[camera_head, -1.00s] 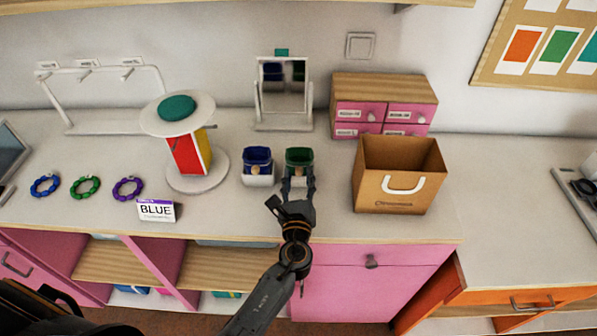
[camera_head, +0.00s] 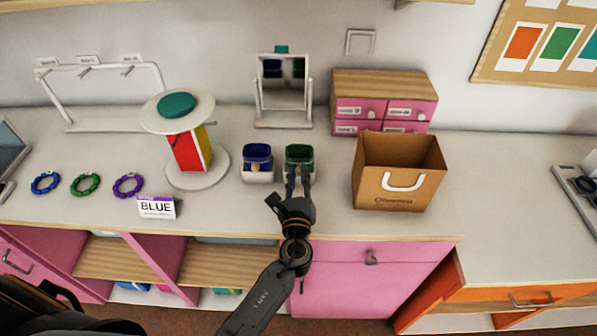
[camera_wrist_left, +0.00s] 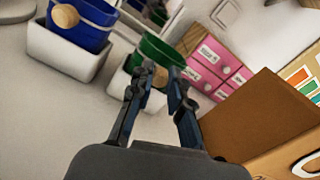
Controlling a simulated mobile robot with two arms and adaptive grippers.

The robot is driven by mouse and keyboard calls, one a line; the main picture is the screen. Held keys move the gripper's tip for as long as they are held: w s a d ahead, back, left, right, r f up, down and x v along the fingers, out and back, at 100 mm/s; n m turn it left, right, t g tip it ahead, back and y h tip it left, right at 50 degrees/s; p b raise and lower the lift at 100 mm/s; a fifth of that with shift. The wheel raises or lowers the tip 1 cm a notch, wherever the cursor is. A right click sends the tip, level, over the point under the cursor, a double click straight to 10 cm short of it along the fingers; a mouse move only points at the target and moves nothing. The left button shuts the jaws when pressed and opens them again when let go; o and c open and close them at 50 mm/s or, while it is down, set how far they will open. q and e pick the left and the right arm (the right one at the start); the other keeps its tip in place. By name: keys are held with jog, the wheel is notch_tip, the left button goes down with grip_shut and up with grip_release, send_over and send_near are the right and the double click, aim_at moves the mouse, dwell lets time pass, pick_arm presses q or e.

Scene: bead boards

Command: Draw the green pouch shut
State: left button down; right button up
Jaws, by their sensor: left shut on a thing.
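The green pouch (camera_head: 299,155) stands upright in a white holder on the counter, and its mouth looks open. It also shows in the left wrist view (camera_wrist_left: 165,50), with a round wooden bead (camera_wrist_left: 160,77) on its front. My left gripper (camera_head: 298,172) reaches it from the front. In the left wrist view its fingers (camera_wrist_left: 156,80) are at the bead and shut on it, partly covering the pouch front and holder. My right gripper is not in view.
A blue pouch (camera_head: 257,157) in a white holder stands just left of the green one. A brown paper bag (camera_head: 396,190) stands close on the right. A mirror (camera_head: 284,92) and pink drawers (camera_head: 384,92) are behind.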

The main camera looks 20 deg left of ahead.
aim_at(299, 174)
pick_arm(q)
jog(key=v, duration=0.3)
jog(key=shift+s+d, duration=0.1)
jog(key=shift+s, duration=0.15)
jog(key=shift+w, duration=0.1)
jog(key=c, duration=1.2)
grip_release()
jog(key=v, duration=1.2)
